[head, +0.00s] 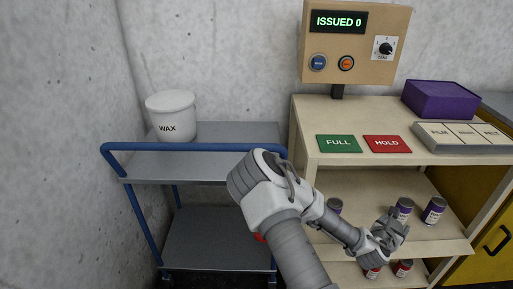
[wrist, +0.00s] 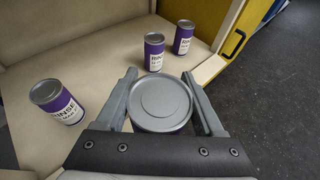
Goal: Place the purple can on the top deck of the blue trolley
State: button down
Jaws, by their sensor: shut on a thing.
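My gripper (head: 393,234) is at the middle shelf of the beige bench. In the wrist view its fingers (wrist: 160,78) are shut on a can with a round grey lid (wrist: 160,102). Three other purple cans stand upright on the shelf: one at left (wrist: 58,101), marked RINSE, and two farther back (wrist: 153,54) (wrist: 183,39). The blue trolley (head: 195,147) stands at left in the head view. Its grey top deck (head: 230,132) carries a white WAX tub (head: 172,116).
The top deck is bare right of the tub. The bench top (head: 395,160) holds green FULL (head: 338,144) and red HOLD (head: 387,145) plates, a purple box (head: 440,99) and a labelled tray (head: 465,145). Two red cans (head: 372,272) (head: 403,268) stand below. My arm partly hides the trolley.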

jog(key=shift+s+a, duration=0.3)
jog(key=shift+s, duration=0.05)
jog(key=w+a+r+n+t+y, duration=0.1)
jog(key=a+r+n+y, duration=0.1)
jog(key=a, duration=0.6)
jog(key=w+a+r+n+t+y, duration=0.1)
jog(key=a+r+n+y, duration=0.1)
jog(key=a, duration=0.6)
jog(key=w+a+r+n+t+y, duration=0.1)
jog(key=a+n+y, duration=0.3)
jog(key=a, duration=0.4)
jog(key=shift+w+a+r+t+y, duration=0.15)
jog(key=shift+a+r+t+y, duration=0.15)
jog(key=shift+r+y, duration=0.45)
jog(key=shift+r+n, duration=0.15)
jog(key=shift+n, duration=0.15)
